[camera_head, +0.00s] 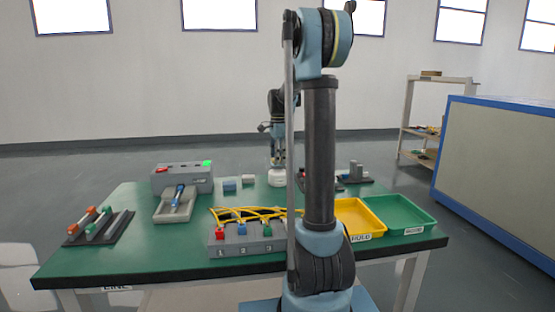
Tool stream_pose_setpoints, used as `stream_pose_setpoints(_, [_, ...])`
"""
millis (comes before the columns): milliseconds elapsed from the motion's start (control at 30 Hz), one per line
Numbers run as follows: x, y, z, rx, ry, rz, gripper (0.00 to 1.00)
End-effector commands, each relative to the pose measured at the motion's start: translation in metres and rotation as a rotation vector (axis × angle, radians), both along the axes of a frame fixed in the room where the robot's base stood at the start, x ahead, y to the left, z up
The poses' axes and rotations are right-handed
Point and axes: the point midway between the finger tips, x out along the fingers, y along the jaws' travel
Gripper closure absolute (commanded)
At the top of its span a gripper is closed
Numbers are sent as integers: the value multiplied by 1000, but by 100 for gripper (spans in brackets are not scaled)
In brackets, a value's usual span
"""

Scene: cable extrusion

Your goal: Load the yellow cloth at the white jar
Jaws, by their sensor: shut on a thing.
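The white jar (277,178) stands upright at the far middle of the green table. My gripper (277,164) points straight down right over the jar, its fingertips at or just above the jar's top. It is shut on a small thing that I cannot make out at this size. I cannot tell whether the fingertips touch the jar. I cannot make out a yellow cloth; it may be hidden by the gripper or the arm.
A grey machine (183,178) with red and green lights stands left. A numbered grey block with yellow cables (247,237) is at the front. A yellow tray (360,217) and a green tray (399,213) lie right. Small grey blocks (229,185) sit left of the jar. My arm hides the middle right.

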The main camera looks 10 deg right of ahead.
Motion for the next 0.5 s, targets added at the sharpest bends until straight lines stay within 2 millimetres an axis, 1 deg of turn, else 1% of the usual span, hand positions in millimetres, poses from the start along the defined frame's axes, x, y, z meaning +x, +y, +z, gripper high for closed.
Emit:
stream_pose_setpoints(133, [0,0,4,0,0,0,83])
stream_pose_setpoints(500, [0,0,28,0,0,0,83])
